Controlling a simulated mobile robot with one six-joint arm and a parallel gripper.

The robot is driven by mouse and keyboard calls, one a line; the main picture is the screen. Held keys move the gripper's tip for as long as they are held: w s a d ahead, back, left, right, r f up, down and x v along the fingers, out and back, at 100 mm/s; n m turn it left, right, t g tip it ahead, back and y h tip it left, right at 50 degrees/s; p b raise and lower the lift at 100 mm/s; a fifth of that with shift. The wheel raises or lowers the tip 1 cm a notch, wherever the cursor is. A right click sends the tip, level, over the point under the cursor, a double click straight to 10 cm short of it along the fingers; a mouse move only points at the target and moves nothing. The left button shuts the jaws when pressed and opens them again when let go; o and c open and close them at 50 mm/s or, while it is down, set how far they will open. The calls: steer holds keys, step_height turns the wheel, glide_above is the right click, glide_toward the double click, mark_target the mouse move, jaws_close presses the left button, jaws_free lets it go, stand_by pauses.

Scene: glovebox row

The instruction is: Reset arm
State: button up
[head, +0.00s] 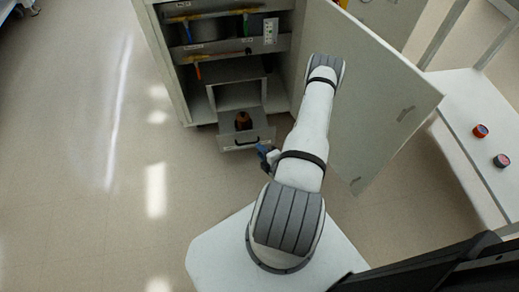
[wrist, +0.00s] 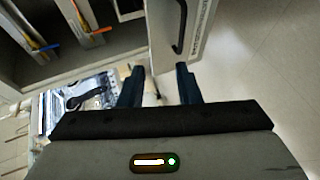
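My gripper (wrist: 158,80) shows in the wrist view with its two dark blue fingers apart and nothing seen between them. In the head view my gripper (head: 266,154) is partly hidden by my arm and sits close to the right front of an open drawer. The drawer (head: 258,136) sticks out low in a grey cabinet (head: 160,60). Its dark handle (wrist: 180,28) is ahead of my fingers in the wrist view, apart from them. A brown bottle (head: 243,121) stands in the drawer.
The cabinet door (head: 375,95) stands wide open to the right of my arm. Shelves above the drawer hold tools with orange, yellow and blue parts. A white table (head: 470,110) at the right bears a red knob (head: 480,131) and a dark one (head: 501,160). The floor at left is clear.

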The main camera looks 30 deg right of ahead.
stand_by(0.7)
